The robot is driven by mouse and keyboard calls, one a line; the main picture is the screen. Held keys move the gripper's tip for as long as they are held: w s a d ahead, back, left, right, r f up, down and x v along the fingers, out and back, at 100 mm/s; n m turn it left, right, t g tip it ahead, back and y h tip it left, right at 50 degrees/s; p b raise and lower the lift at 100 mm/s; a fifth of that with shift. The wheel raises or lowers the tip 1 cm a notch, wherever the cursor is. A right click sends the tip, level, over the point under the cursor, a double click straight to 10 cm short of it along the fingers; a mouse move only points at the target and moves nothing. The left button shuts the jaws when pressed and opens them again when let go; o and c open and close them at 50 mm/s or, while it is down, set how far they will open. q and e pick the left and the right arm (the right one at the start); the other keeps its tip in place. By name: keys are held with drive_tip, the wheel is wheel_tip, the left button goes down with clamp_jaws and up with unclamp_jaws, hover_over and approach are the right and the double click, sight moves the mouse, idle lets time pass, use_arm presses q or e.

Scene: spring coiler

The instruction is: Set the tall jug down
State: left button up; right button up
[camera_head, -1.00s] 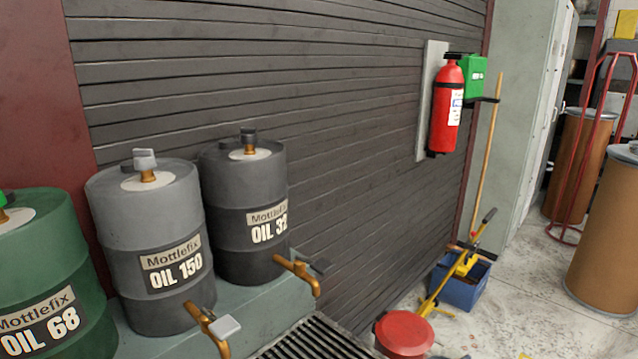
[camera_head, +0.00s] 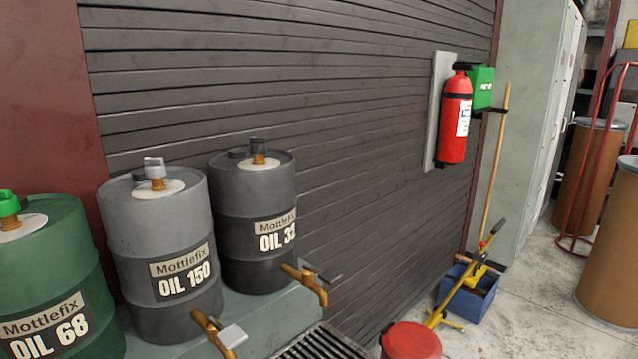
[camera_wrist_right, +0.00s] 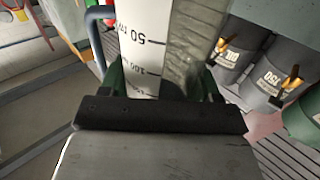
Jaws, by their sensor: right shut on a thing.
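The tall jug (camera_wrist_right: 145,45) shows in the right wrist view, with a white scale strip with dark marks and numbers and a grey-green body beside it. A blue-grey curved bar, perhaps its handle, is at its left. Its top end is cut off by the picture edge. My right gripper (camera_wrist_right: 162,88) is shut on the jug, with green fingers on either side of it. What lies directly under the jug is hidden. The head view shows neither gripper and no jug. My left gripper is in no view.
Oil drums with taps, green (camera_head: 45,270), light grey (camera_head: 160,255) and dark grey (camera_head: 255,220), stand on a grey-green ledge (camera_head: 265,310) beside a slatted grate (camera_head: 320,345). A red round-topped object (camera_head: 410,340) and a blue bin (camera_head: 468,292) stand on the floor at right.

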idle(0.7)
drive_tip(key=w+d+r+n+y, duration=0.1)
drive_tip(key=w+r+n+y, duration=0.1)
drive_tip(key=w+r+y, duration=0.2)
drive_tip(key=shift+w+r+n, duration=0.3)
drive_tip(key=shift+w+r, duration=1.35)
drive_tip(key=shift+w, duration=1.05)
drive_tip(key=shift+w+a+f, duration=1.25)
drive_tip(key=shift+a+f, duration=0.25)
drive_tip(key=shift+f, duration=0.3)
drive_tip(key=shift+w+a+f, duration=1.2)
drive_tip(key=shift+a+f, duration=0.3)
drive_tip(key=shift+f, duration=0.25)
drive_tip(key=shift+w+a+f, duration=1.25)
drive_tip(key=shift+a+f, duration=0.25)
drive_tip(key=shift+f, duration=0.3)
drive_tip(key=shift+f, duration=0.15)
drive_tip(key=o, duration=1.1)
